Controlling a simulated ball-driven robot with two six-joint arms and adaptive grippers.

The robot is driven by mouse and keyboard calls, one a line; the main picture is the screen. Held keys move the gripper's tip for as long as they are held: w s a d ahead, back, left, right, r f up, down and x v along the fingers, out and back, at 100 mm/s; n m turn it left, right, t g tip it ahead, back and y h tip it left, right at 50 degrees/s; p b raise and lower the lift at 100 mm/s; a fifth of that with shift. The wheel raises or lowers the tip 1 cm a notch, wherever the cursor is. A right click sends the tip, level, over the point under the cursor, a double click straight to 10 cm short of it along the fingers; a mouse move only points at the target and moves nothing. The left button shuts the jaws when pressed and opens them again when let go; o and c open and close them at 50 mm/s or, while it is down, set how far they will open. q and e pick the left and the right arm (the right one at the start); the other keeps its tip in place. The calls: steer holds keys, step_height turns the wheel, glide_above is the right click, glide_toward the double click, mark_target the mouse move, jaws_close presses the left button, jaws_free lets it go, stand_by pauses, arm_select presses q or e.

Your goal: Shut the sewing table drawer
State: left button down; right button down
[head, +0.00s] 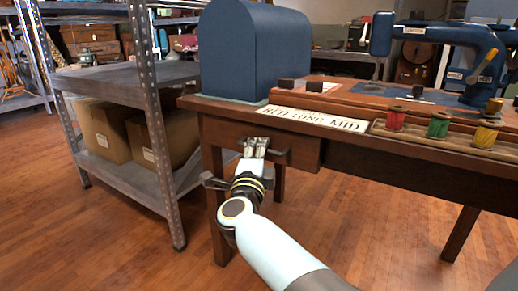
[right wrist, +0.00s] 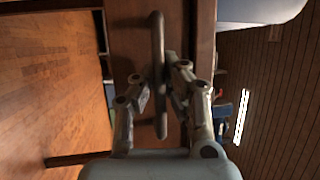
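The brown wooden sewing table (head: 400,150) fills the right of the head view. Its drawer front (head: 306,150) sits under the tabletop near the left corner; I cannot tell how far it stands out. A dark bar handle (head: 280,157) crosses that front. My right gripper (head: 256,146) reaches up to it from below. In the right wrist view, the handle (right wrist: 158,50) runs upright between the two fingers (right wrist: 160,88), which are closed in around it; the right finger appears to touch it. My left gripper is not in view.
A blue domed cover (head: 255,50), a blue sewing machine (head: 470,55) and several thread spools (head: 438,124) stand on the tabletop. A grey metal shelf (head: 125,85) with cardboard boxes (head: 100,130) is close on the left. The wooden floor (head: 90,240) in front is clear.

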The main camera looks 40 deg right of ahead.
steer(key=shift+f, duration=0.1)
steer(key=shift+w+d, duration=0.1)
steer(key=shift+d, duration=0.15)
steer(key=d, duration=0.1)
steer(key=w+d, duration=0.1)
steer(key=d, duration=0.1)
steer(key=shift+w+p, duration=0.15)
steer(key=shift+p, duration=0.2)
steer(key=c, duration=1.4)
jaws_free()
steer(key=shift+d, duration=0.1)
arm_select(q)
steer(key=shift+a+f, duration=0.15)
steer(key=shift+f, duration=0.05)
